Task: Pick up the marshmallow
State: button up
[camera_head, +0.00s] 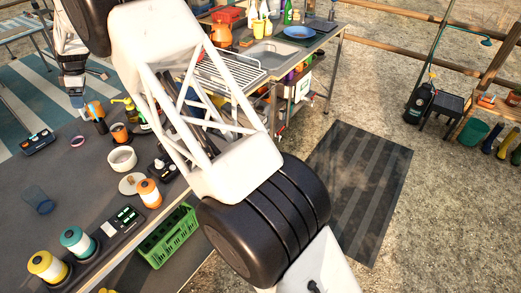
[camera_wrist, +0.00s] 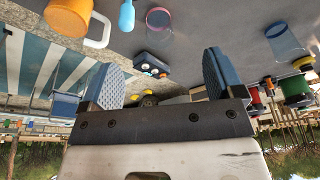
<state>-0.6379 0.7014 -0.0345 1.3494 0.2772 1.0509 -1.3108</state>
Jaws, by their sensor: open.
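I cannot make out a marshmallow with certainty in either view. My gripper (camera_wrist: 162,78) is open in the wrist view, with its two blue ribbed pads wide apart and nothing held between them. In the head view my gripper (camera_head: 77,98) is small at the upper left, over the far part of the dark table (camera_head: 80,190). My own white and black arm links cross the middle of the head view and hide part of the scene.
On the table are a white bowl (camera_head: 122,158), a yellow spool (camera_head: 47,266), a teal spool (camera_head: 77,241), an orange spool (camera_head: 149,193) and a clear blue cup (camera_head: 38,200). A green crate (camera_head: 168,237) is beside the table. A sink counter (camera_head: 318,38) stands behind.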

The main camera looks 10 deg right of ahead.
jog(key=s+d+r+m, duration=0.25)
jog(key=d+r, duration=0.55)
jog(key=d, duration=0.5)
jog(key=s+d+r+m+t, duration=0.1)
jog(key=s+d+r+m, duration=0.3)
jog(key=d, duration=0.6)
jog(key=s+d+r+m+h, duration=0.1)
jog(key=s+d+r, duration=0.4)
jog(key=d, duration=0.5)
jog(key=s+d+r+m+t, duration=0.1)
jog(key=s+d+r+m, duration=0.2)
jog(key=s+d, duration=0.5)
jog(key=s+d+f+m+t, duration=0.1)
jog(key=s+d+m, duration=0.4)
jog(key=s+d, duration=1.1)
jog(key=s+d+f+m+h, duration=0.1)
jog(key=s+d+f+m, duration=0.1)
jog(key=s+d, duration=0.3)
jog(key=s+d+f+m, duration=0.3)
jog(key=s+d+f, duration=0.2)
jog(key=s, duration=0.8)
jog(key=shift+h, duration=0.4)
jog(key=shift+o, duration=0.3)
jog(key=shift+d+f+m, duration=0.1)
jog(key=shift+m, duration=0.15)
